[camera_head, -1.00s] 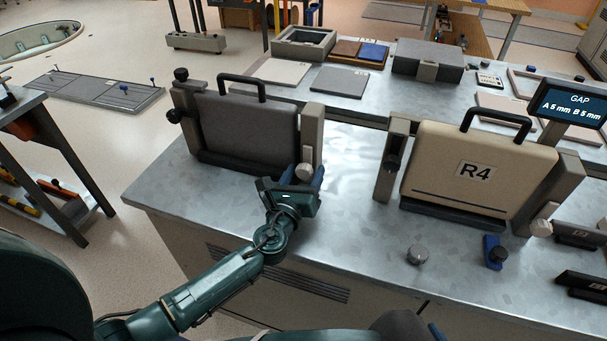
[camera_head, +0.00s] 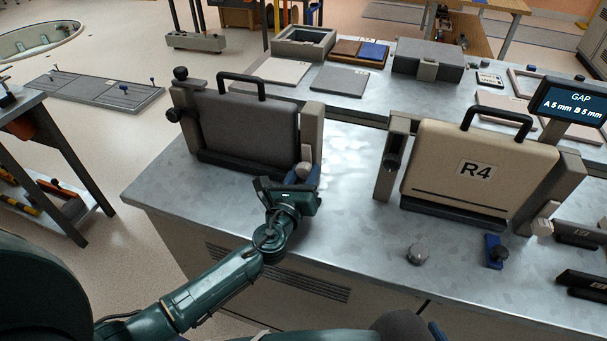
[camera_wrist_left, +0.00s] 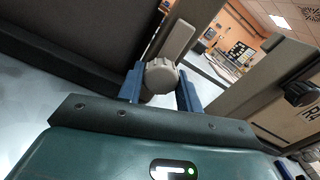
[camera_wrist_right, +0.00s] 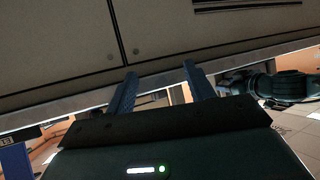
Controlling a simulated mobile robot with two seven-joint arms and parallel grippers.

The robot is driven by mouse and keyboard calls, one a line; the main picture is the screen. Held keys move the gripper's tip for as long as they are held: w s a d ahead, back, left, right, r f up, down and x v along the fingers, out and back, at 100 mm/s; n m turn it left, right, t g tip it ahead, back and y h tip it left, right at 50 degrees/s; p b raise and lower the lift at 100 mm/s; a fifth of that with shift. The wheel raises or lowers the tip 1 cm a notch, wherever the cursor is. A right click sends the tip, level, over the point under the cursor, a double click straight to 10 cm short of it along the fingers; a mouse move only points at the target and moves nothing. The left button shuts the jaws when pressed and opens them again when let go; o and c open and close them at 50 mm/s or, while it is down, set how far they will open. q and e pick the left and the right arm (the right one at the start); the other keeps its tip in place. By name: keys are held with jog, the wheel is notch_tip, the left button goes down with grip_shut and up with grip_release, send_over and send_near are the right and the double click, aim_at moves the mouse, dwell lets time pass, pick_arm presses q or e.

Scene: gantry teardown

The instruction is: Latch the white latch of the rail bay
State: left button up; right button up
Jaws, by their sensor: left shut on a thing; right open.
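A dark grey case (camera_head: 246,128) stands upright in the left bay, between two grey posts. A pale latch with a round knob and a short bar (camera_head: 305,153) sits at the foot of its right post. The bar points up along the post. My left gripper (camera_head: 303,176) is shut on the knob, which shows between its blue fingers in the left wrist view (camera_wrist_left: 160,76). A second pale latch (camera_head: 542,226) is on the right bay, beside the cream R4 case (camera_head: 475,170). My right gripper (camera_wrist_right: 160,90) is open and empty, facing the bench front.
A grey knob (camera_head: 418,254) and a blue clip (camera_head: 494,251) lie on the metal bench (camera_head: 340,235). Trays and flat plates lie behind the bays. The bench between the bays is clear.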

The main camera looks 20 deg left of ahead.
pick_arm(q)
jog(key=n+b, duration=0.2)
jog(key=n, duration=0.3)
jog(key=shift+f, duration=0.1)
jog(key=n+b, duration=0.1)
jog(key=n, duration=0.1)
jog(key=shift+d+n, duration=0.1)
jog(key=shift+n, duration=0.3)
jog(key=n+b, duration=0.1)
jog(key=n, duration=0.1)
jog(key=shift+n, duration=0.3)
jog(key=n, duration=0.2)
jog(key=shift+n+b, duration=0.3)
jog(key=shift+r+n, duration=0.15)
jog(key=shift+n, duration=0.95)
jog(key=shift+r+n, duration=0.1)
jog(key=shift+n, duration=1)
pick_arm(e)
jog(key=shift+w+a+f+m, duration=0.15)
jog(key=shift+f+m, duration=0.1)
jog(key=shift+f, duration=0.5)
jog(key=shift+s+a+f+m, duration=0.1)
jog(key=shift+f+m, duration=0.15)
jog(key=shift+f, duration=0.45)
pick_arm(q)
jog(key=o, duration=1)
jog(key=shift+s, duration=0.15)
